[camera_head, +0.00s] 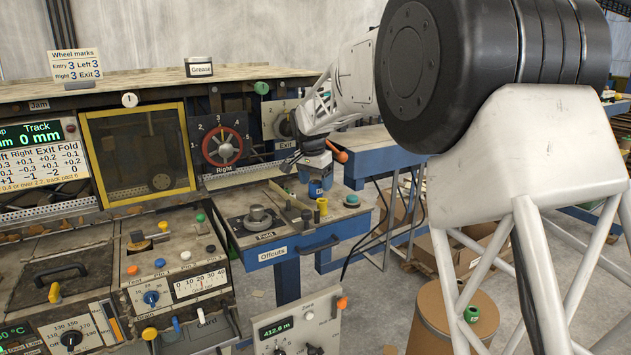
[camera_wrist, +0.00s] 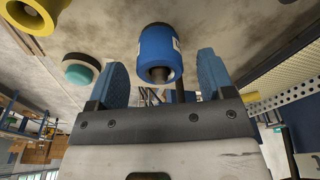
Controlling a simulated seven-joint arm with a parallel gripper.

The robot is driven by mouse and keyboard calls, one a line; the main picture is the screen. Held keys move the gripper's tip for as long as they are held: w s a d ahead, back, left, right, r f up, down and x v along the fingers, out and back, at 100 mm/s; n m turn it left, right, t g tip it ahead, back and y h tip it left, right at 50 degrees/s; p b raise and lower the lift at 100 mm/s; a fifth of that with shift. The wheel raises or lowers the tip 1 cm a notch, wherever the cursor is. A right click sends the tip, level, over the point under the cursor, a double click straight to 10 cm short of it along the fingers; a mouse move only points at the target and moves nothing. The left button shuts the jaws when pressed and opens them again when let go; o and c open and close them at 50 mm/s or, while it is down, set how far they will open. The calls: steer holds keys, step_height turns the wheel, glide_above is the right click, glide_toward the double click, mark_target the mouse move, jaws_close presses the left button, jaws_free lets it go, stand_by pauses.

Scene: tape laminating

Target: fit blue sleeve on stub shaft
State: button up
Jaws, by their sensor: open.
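The blue sleeve (camera_wrist: 156,48) stands between the two blue fingers of my gripper (camera_wrist: 160,66) in the wrist view, with a gap on each side. It has a white label and a dark round centre in its near end. In the head view my gripper (camera_head: 319,170) points down at the work table's right end, just above the blue sleeve (camera_head: 318,189). The gripper is open and not closed on the sleeve. I cannot pick out the stub shaft with certainty.
A yellow sleeve (camera_head: 322,206) and a teal-topped button (camera_head: 351,200) stand close by. They also show at the wrist view's left. The handwheel panel (camera_head: 222,145) rises behind, left of my gripper.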

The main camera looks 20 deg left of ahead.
steer(key=shift+r, duration=0.1)
steer(key=shift+s+a+r, duration=0.1)
steer(key=shift+s+r, duration=0.1)
steer(key=shift+r, duration=1.05)
steer(key=shift+s+a+r, duration=0.1)
steer(key=shift+s+r, duration=0.05)
steer(key=shift+r, duration=1.1)
steer(key=shift+s+a+r, duration=0.1)
steer(key=shift+s+r, duration=0.1)
steer(key=shift+r, duration=1.05)
steer(key=shift+d, duration=0.1)
